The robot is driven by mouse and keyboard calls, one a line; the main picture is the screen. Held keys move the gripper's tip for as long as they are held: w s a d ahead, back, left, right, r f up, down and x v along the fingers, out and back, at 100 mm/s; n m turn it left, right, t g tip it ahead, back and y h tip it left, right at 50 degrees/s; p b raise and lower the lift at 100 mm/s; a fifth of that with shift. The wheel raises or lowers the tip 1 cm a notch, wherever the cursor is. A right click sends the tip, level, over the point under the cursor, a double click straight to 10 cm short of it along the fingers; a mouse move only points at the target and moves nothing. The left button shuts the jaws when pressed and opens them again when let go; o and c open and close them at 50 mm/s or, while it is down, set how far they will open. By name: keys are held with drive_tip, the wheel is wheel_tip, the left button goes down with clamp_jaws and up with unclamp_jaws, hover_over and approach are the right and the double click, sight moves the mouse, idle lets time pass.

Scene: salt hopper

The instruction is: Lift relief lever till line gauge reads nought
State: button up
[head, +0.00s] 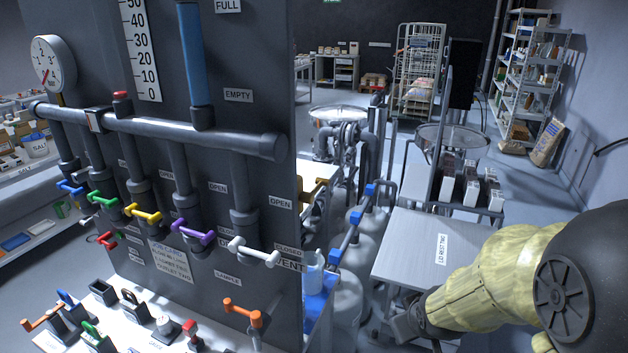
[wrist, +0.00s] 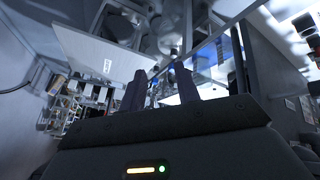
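A round white gauge (head: 52,63) stands at the upper left on the grey pipe (head: 190,132); its needle is too small to read surely. Below the pipe hang handles in blue (head: 70,187), green (head: 103,202), yellow (head: 144,213), purple (head: 193,233) and white (head: 252,250). A red handle (head: 106,240) sits lower left, an orange one (head: 242,312) lower right. No readable label shows which is the relief lever. My gripper (head: 405,326) is far right of the panel, by the grey table. In the wrist view its two fingers (wrist: 158,76) stand apart with nothing seen between them.
The dark panel (head: 235,60) carries a blue level tube (head: 194,55) and OPEN and CLOSED labels. A grey table marked LID REST TWO (head: 415,235) stands at right. Pipes and tanks (head: 350,260) fill the space between.

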drive_tip(key=w+r+n+t+y, duration=0.1)
drive_tip(key=w+r+n+t, duration=0.25)
drive_tip(key=w, duration=0.25)
drive_tip(key=n+t+y+p, duration=0.35)
drive_tip(key=n+y, duration=1.05)
drive_tip(key=n, duration=0.5)
approach(314, 190)
drive_tip(key=s+d+f, duration=0.1)
drive_tip(key=d+f, duration=0.1)
drive_tip(key=d, duration=0.3)
drive_tip(key=shift+s+r+m, duration=0.15)
drive_tip(key=shift+r+m, duration=0.05)
drive_tip(key=shift+m, duration=0.05)
drive_tip(key=p+x, duration=0.7)
drive_tip(key=x, duration=1)
drive_tip(key=shift+w+p, duration=0.25)
drive_tip(key=shift+p, duration=0.05)
